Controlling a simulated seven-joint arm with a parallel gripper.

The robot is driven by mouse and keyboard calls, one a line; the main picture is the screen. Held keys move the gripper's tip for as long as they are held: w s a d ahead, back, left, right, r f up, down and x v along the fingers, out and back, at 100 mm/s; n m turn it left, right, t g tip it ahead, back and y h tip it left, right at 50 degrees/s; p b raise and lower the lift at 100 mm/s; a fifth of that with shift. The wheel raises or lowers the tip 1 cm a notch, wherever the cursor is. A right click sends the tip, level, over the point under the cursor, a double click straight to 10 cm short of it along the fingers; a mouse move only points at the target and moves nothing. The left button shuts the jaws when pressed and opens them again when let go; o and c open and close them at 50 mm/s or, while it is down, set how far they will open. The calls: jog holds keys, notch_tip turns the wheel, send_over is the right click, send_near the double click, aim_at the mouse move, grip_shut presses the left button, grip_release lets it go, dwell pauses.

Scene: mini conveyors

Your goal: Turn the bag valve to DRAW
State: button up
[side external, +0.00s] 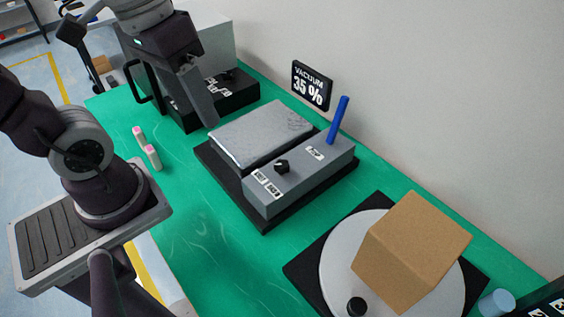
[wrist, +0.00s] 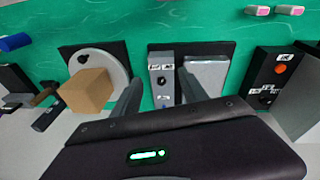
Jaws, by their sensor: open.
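A grey control box (side external: 300,185) carries a black knob (side external: 282,166) beside two small white labels. A blue lever (side external: 338,120) stands up from its far end by another label. The label words are too small to read, so I cannot tell which control is the bag valve. In the wrist view the box (wrist: 155,60) and its knob (wrist: 162,81) show between my fingers. My gripper (wrist: 158,76) is open and empty. In the side view my gripper (side external: 208,113) hangs behind the flat grey plate, apart from the knob and lever.
A grey plate (side external: 262,132) lies beside the control box. A sign (side external: 312,85) reads VACUUM 35 %. A cardboard box (side external: 412,250) sits on a round turntable (side external: 340,245) at the front right. A black panel unit (side external: 190,112) stands at the back left. Two pink-topped pieces (side external: 152,157) lie left.

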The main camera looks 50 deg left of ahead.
jog(key=w+f+n+g+h, duration=0.3)
jog(key=w+f+g+h, duration=0.1)
jog(key=g, duration=0.1)
jog(key=n+t+h, duration=0.5)
jog(key=n+h, duration=0.8)
jog(key=n, duration=0.1)
send_near(282, 164)
jog(key=d, duration=0.3)
jog(key=shift+w+r, duration=0.2)
jog(key=shift+w, duration=0.05)
jog(key=shift+d+f, duration=0.15)
jog(key=d, duration=0.6)
jog(key=shift+w+d, duration=0.35)
grip_shut()
